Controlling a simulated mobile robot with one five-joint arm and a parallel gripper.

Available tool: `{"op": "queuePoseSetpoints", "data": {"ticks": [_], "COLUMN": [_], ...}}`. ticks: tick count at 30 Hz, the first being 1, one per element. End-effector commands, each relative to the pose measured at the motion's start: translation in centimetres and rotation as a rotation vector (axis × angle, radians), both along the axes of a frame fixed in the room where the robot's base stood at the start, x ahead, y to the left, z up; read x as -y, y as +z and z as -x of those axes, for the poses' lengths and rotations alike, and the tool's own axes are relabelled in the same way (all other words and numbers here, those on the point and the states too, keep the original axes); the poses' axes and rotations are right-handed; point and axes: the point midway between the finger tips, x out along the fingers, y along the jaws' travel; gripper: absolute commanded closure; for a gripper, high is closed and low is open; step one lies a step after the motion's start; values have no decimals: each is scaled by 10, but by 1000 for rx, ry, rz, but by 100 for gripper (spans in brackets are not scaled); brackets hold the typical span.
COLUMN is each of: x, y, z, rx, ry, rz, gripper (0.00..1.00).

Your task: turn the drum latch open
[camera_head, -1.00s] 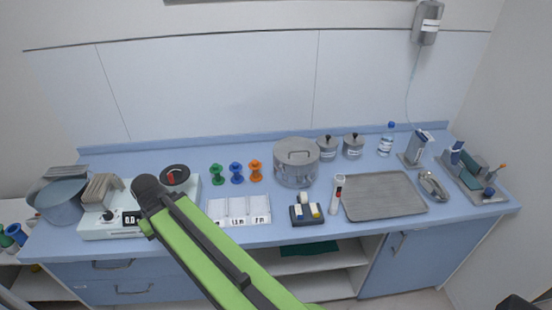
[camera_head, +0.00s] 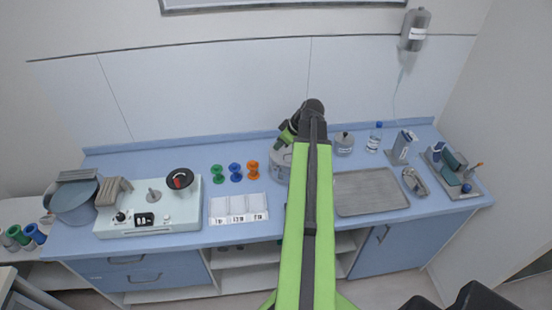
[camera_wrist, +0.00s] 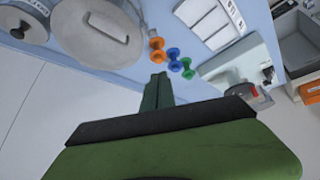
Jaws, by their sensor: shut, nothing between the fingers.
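The drum is a round grey metal container with a lid and a handle. In the head view the drum (camera_head: 279,166) stands at the back middle of the counter, largely covered by my arm. In the wrist view the drum (camera_wrist: 92,42) is at the upper left, seen from above. I cannot make out its latch in either view. My gripper (camera_head: 285,138) is over the drum in the head view. In the wrist view my gripper (camera_wrist: 157,80) has its green fingers together, empty, beside the drum and apart from it in the picture.
Orange (camera_head: 253,170), blue (camera_head: 236,172) and green (camera_head: 218,174) spools stand left of the drum. A small lidded pot (camera_head: 344,144) stands to its right. A metal tray (camera_head: 369,193) and a labelled white tray (camera_head: 238,208) lie further forward. A white device (camera_head: 148,207) is at left.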

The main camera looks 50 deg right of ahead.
Motion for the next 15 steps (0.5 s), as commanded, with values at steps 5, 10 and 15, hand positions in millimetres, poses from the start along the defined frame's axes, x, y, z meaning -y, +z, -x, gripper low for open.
{"op": "queuePoseSetpoints", "data": {"ticks": [5, 10, 15], "x": [0, -1, -2], "y": [-1, -9, -32], "z": [0, -3, -15], "rx": [-1, -2, -2], "ry": [0, 0, 0], "rz": [-1, 0, 0], "gripper": [100, 100, 100]}}
